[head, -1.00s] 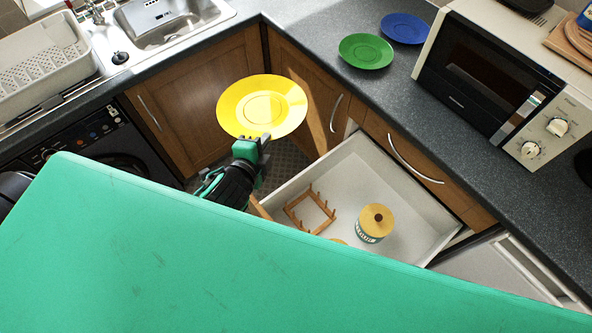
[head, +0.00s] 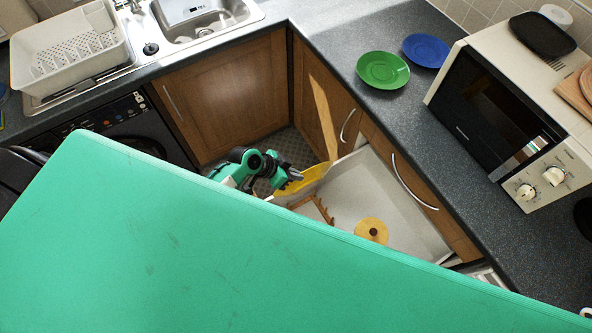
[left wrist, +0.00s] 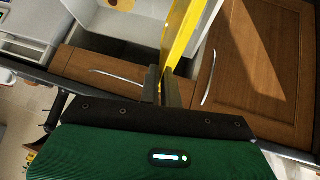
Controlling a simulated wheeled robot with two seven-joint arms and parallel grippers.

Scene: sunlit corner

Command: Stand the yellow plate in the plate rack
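The yellow plate (head: 308,179) is tilted steeply and seen nearly edge-on in the head view. My left gripper (head: 290,175) is shut on its rim. In the left wrist view the plate (left wrist: 181,35) runs up from between the fingers (left wrist: 165,76) as a narrow yellow band. The plate rack (head: 320,212), a small wooden frame with pegs, lies in the open white drawer (head: 385,195), partly hidden. The plate is at the drawer's back left side, above and beyond the rack; its exact height is unclear. My right gripper is not in view.
A canister with a round wooden lid (head: 371,231) stands in the drawer, right of the rack. A green plate (head: 383,70) and a blue plate (head: 425,50) lie on the counter (head: 335,50) beside the microwave (head: 490,105). The drawer's near part is hidden.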

